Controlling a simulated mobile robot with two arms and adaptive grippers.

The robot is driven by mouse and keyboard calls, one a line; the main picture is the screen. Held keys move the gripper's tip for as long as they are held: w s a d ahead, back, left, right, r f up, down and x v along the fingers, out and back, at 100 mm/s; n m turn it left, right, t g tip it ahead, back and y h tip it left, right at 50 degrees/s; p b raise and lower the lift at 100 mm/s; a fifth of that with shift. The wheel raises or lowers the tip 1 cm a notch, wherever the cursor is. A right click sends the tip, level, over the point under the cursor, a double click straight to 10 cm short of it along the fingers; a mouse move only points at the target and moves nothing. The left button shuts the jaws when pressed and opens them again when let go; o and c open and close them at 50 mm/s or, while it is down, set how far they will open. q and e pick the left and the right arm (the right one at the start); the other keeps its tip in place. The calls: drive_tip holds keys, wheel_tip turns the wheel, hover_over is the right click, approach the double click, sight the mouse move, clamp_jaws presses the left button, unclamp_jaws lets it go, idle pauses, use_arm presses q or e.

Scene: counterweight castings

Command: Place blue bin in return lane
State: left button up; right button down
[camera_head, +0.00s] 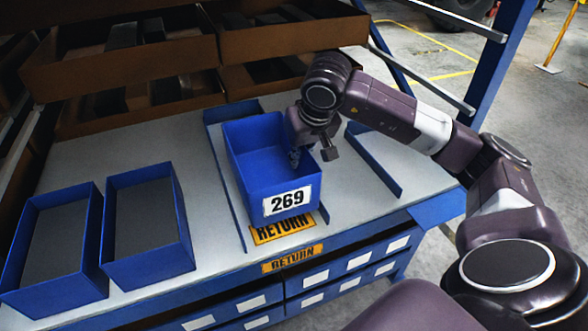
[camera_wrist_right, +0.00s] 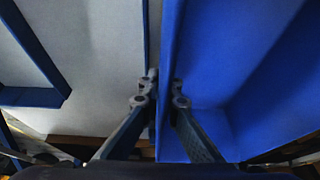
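The blue bin (camera_head: 247,182), marked 269 on its front, is upright between two blue rails on the grey shelf, nearer the left rail. It is directly behind the yellow RETURN label (camera_head: 283,228); I cannot tell whether its base fully rests on the shelf. My right gripper (camera_head: 296,158) is at the bin's right wall. In the right wrist view the fingers (camera_wrist_right: 163,93) straddle this wall (camera_wrist_right: 170,45), one outside and one inside, closed close against it. The bin looks empty where its inside shows. My left gripper is not in view.
Two other blue bins, left (camera_head: 52,250) and right (camera_head: 148,225), stand on the shelf at the left. Brown boxes (camera_head: 120,65) with dark castings stand behind. The right rail (camera_head: 375,165) borders a bare strip of shelf beside the bin. A blue rack post (camera_head: 508,50) rises at the right.

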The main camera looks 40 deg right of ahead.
sight(297, 173)
drive_tip(key=f, duration=0.3)
drive_tip(key=shift+a+f+p, duration=0.15)
drive_tip(key=shift+a+p, duration=0.05)
drive_tip(key=shift+p, duration=0.2)
drive_tip(key=shift+d+f, duration=0.1)
drive_tip(key=shift+f, duration=0.35)
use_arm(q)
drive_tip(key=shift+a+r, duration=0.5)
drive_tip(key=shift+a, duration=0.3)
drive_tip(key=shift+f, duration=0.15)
use_arm(e)
drive_tip(key=shift+f+b, duration=0.2)
drive_tip(key=shift+b, duration=0.1)
drive_tip(key=shift+f+b, duration=0.4)
drive_tip(key=shift+b, duration=0.05)
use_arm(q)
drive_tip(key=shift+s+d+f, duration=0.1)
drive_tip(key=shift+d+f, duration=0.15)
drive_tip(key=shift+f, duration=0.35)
use_arm(e)
drive_tip(key=c, duration=2.2)
unclamp_jaws()
drive_tip(key=shift+o, duration=0.2)
drive_tip(key=shift+r, duration=0.1)
